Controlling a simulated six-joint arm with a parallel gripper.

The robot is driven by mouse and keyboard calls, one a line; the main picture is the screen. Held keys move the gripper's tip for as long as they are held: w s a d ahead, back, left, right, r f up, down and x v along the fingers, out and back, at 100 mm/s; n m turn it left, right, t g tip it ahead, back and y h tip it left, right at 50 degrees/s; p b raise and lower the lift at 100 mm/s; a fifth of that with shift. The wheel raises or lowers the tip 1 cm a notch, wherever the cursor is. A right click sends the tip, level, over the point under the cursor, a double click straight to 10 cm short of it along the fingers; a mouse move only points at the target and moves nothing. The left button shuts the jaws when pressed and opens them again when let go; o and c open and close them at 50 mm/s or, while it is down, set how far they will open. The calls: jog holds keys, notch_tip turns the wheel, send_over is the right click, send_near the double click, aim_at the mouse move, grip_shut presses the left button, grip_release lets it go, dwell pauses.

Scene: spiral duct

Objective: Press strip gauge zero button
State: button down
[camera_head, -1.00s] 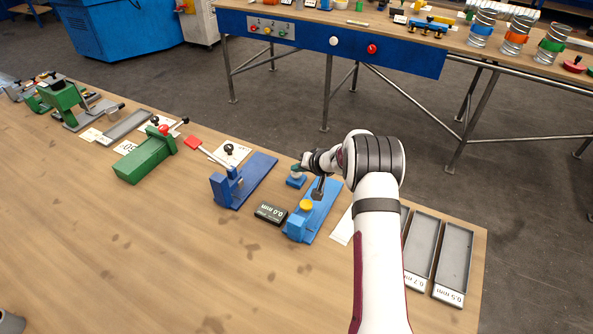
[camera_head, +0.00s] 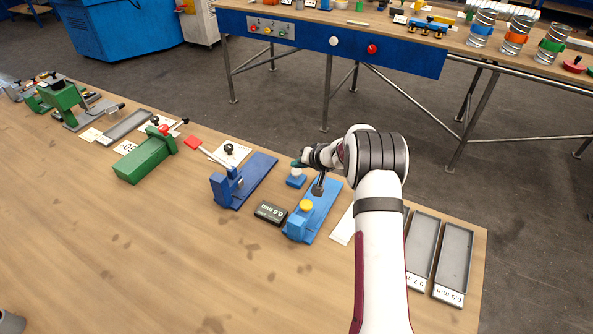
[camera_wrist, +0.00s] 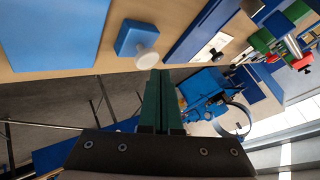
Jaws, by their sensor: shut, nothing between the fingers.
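The strip gauge (camera_head: 315,212) is a blue base with a yellow knob (camera_head: 305,205) and a black display (camera_head: 270,212) beside it that reads 0.0 mm. At its far left end a small blue box (camera_head: 296,182) carries a round white button (camera_head: 297,171). In the wrist view the white button (camera_wrist: 147,60) stands on its blue box (camera_wrist: 137,38). My gripper (camera_head: 297,163) is shut and empty, just above the button. In the wrist view its green fingertips (camera_wrist: 160,72) are close beside the button; a small gap seems to show, but contact is hard to judge.
A second blue fixture (camera_head: 245,180) with a red-handled lever stands to the left, and a green block (camera_head: 145,160) farther left. Grey trays (camera_head: 455,255) lie to the right, partly behind my arm.

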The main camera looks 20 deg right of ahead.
aim_at(298, 173)
jog(key=shift+r, duration=0.2)
jog(key=shift+r, duration=2.5)
